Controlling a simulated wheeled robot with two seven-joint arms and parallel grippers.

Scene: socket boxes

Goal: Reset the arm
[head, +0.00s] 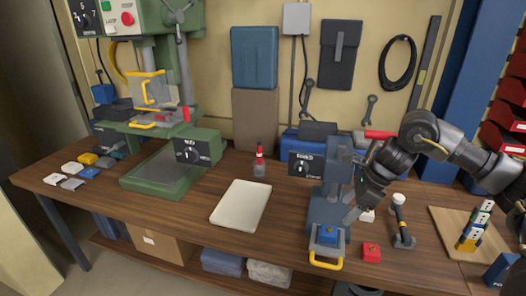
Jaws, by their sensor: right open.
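My right arm comes in from the right, bent at the elbow. Its dark gripper (352,214) points down and left over the right part of the wooden workbench (300,235), and it looks open with nothing between the fingers. It is in front of a blue-grey stand (325,207), just above and right of a blue socket box (328,234) that sits in a grey holder with a yellow handle (326,264). I cannot tell whether the fingers touch the stand. A red box (371,252) lies right of the holder. My left gripper is not in view.
A green drill press (160,180) stands at left, with several small boxes (76,170) beside it. A white pad (240,205) lies mid-bench. A hammer-like tool (402,225) and a board (450,222) with stacked coloured blocks (474,228) are at right. Front bench centre is clear.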

